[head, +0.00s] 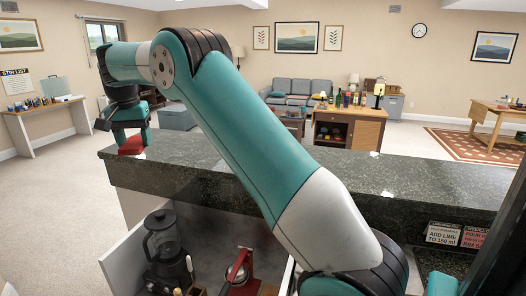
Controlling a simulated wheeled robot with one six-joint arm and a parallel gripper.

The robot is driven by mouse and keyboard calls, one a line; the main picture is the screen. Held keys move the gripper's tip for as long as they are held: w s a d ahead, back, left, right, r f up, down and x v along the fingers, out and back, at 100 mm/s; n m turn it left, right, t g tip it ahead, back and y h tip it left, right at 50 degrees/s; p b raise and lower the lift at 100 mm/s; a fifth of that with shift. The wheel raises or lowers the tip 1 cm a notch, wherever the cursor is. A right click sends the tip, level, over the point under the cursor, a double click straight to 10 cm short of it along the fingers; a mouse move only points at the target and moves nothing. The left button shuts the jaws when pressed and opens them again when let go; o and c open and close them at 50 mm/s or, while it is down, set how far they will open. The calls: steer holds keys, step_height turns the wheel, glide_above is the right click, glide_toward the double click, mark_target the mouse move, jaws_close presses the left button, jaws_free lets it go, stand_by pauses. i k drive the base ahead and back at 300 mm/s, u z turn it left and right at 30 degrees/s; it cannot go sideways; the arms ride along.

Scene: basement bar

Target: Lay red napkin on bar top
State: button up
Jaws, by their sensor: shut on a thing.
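The red napkin (131,147) is a small red patch at the left end of the dark speckled stone bar top (330,172). My gripper (131,138) points down over that end of the bar, shut on the napkin. The napkin is at the level of the bar's surface and appears to touch it; whether it lies flat is too small to tell. The fingertips are partly lost against the napkin.
Below the bar, a blender (163,245) and a red-handled press (240,268) stand on a lower level. Small signs (443,234) hang at the right. The raised bar top is mostly clear. My arm crosses the middle and hides part of it.

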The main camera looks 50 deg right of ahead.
mark_target(482, 198)
steer(key=k, duration=1.65)
steer(key=u, duration=0.9)
steer(key=i, duration=1.1)
steer(key=z, duration=3.2)
steer(key=i, duration=0.5)
steer(key=z, duration=0.05)
